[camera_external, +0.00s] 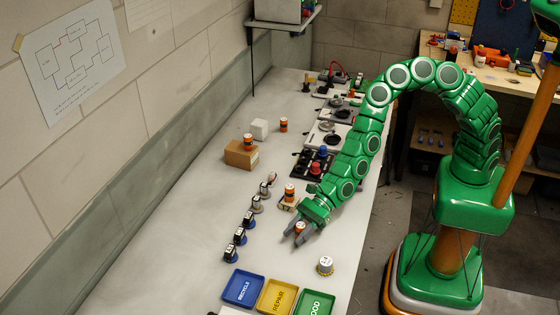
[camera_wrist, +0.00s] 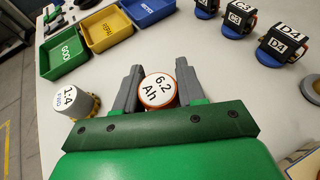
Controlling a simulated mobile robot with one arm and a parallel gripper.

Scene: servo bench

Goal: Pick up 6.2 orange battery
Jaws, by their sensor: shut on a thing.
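The orange battery (camera_wrist: 158,90) has a white top reading "6.2 Ah" and stands between the two grey fingers in the wrist view. It also shows as a small orange shape (camera_external: 299,227) at the end of my arm in the external view. My gripper (camera_wrist: 155,82) is shut on this battery, with one finger on each side of it. In the external view my gripper (camera_external: 300,234) is low over the bench. Whether the battery's base touches the bench cannot be told.
A white-topped "1.4" piece (camera_wrist: 70,100) stands left of my gripper. Green (camera_external: 315,303), yellow (camera_external: 276,297) and blue (camera_external: 243,288) trays lie at the near end. Several labelled blue-based pieces (camera_external: 240,236) form a row. Other orange batteries (camera_external: 289,192) stand farther back on the bench (camera_external: 180,240).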

